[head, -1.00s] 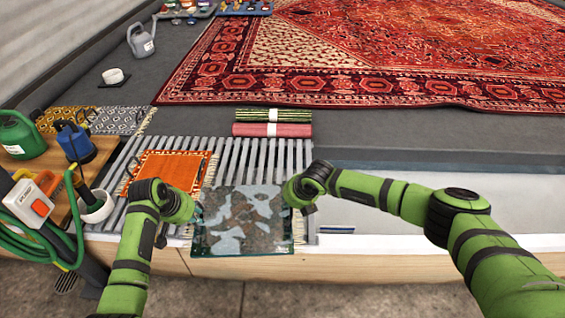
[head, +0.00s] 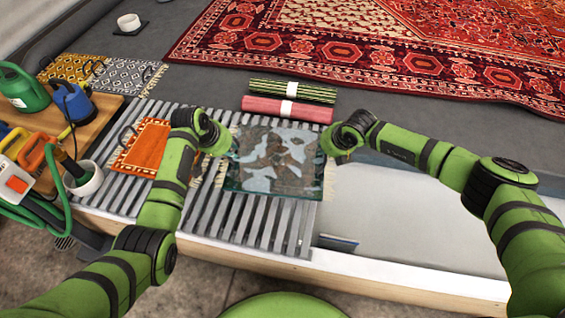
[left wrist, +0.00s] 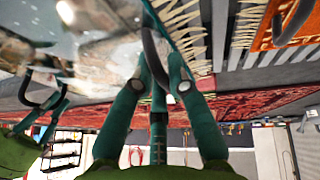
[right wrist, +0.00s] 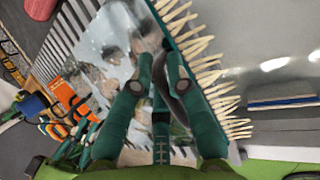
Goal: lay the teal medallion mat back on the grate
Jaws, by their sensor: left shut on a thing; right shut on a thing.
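The teal medallion mat (head: 275,165) has teal edges, pale fringe and blotchy grey-white and brown patches over its face. My left gripper (head: 222,143) is shut on its left edge, and my right gripper (head: 333,145) is shut on its right edge. The mat is stretched between them over the right part of the slatted grate (head: 235,222); I cannot tell whether it touches the slats. The left wrist view shows the mat (left wrist: 100,40) at the left fingers, and the right wrist view shows the mat (right wrist: 115,45) with its fringe at the right fingers.
An orange mat (head: 146,147) lies on the grate to the left. Rolled green and pink mats (head: 290,92) lie behind. A wooden board (head: 95,125) with cans and tools stands at the left. A large red rug (head: 400,50) covers the back floor. A pale trough (head: 410,215) is at the right.

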